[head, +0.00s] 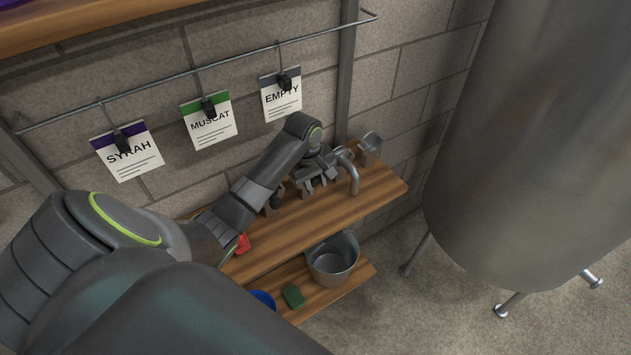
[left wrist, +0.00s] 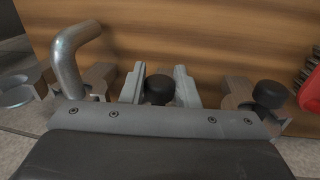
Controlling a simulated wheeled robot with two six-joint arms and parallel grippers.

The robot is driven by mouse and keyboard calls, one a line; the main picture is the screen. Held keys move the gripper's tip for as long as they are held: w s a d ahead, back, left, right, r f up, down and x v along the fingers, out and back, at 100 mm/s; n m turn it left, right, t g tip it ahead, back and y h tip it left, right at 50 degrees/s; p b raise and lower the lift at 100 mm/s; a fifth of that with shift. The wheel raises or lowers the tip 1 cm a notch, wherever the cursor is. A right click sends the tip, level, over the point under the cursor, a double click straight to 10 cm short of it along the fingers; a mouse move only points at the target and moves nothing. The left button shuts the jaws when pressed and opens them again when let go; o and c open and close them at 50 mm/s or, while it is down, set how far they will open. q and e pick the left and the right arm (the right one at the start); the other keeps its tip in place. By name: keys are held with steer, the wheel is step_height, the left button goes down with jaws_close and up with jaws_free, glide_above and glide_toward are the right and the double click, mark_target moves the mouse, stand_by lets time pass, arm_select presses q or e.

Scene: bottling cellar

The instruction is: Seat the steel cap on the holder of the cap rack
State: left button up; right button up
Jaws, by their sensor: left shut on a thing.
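In the head view my left gripper (head: 318,180) reaches down to the cap rack (head: 369,156) on the upper wooden shelf. In the left wrist view its two grey fingers (left wrist: 159,86) are shut on a round dark-topped piece (left wrist: 159,91), taken to be the steel cap; no bare steel shows on it. The rack's forked holders (left wrist: 101,78) show on both sides of the fingers. The gripper body hides the spot below, so I cannot tell whether the piece touches a holder. My right gripper is not in view.
A bent steel tube (left wrist: 78,58) stands close beside the fingers. A steel ring-shaped piece (left wrist: 15,92) and a black knob (left wrist: 269,94) sit at neighbouring holders. A red object (head: 243,243) lies nearer; a grey bucket (head: 333,260) stands on the lower shelf. A large tank (head: 540,140) stands right.

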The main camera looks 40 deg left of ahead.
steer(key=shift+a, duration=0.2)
arm_select(q)
steer(key=shift+f, duration=0.3)
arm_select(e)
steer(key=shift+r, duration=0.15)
arm_select(q)
steer(key=shift+f, duration=0.15)
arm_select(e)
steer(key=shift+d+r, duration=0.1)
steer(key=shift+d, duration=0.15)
arm_select(q)
steer(key=o, duration=1.1)
